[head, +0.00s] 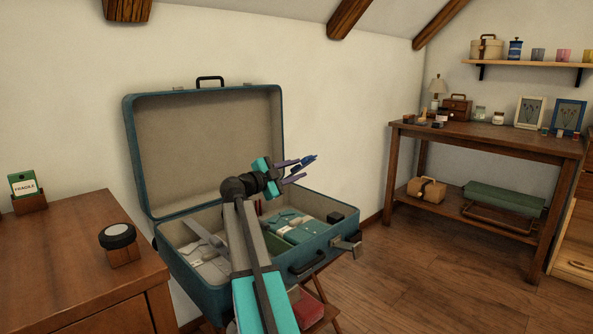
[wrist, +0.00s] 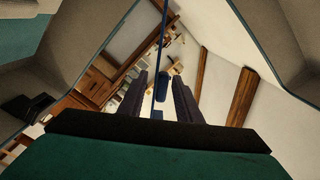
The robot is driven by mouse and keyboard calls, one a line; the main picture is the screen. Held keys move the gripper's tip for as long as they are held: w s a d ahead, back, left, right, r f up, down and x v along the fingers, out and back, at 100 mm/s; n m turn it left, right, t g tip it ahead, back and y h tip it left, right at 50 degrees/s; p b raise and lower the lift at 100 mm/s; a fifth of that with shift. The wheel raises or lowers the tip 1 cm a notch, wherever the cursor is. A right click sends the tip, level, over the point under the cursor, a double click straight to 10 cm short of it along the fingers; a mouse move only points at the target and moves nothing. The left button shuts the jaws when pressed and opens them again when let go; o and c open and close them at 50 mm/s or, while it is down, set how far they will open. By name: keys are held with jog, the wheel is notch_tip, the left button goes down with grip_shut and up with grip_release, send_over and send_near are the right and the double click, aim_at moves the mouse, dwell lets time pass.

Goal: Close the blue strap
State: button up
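The teal suitcase (head: 137,160) stands with its lid raised and items packed in its base. A small blue piece (head: 308,159), perhaps the blue strap's end, shows at my gripper's fingertips in the head view. In the wrist view a thin blue strip (wrist: 162,35) and a small blue block (wrist: 163,84) appear in the gap between the fingers. My gripper (head: 303,168) is above the right part of the suitcase, its fingers spread apart. The fingers also show in the wrist view (wrist: 160,78). I cannot tell whether they touch the blue piece. The rest of the strap is not clear.
A metal latch (head: 347,246) sticks out at the suitcase's front right. A wooden cabinet (head: 65,255) with a round dark-topped object (head: 118,236) stands left. A workbench (head: 490,139) stands at the right. Floor between suitcase and workbench is clear.

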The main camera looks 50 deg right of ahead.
jog(key=w+a+p, duration=0.1)
jog(key=a+p, duration=0.3)
jog(key=a, duration=0.9)
jog(key=shift+w+a, duration=0.1)
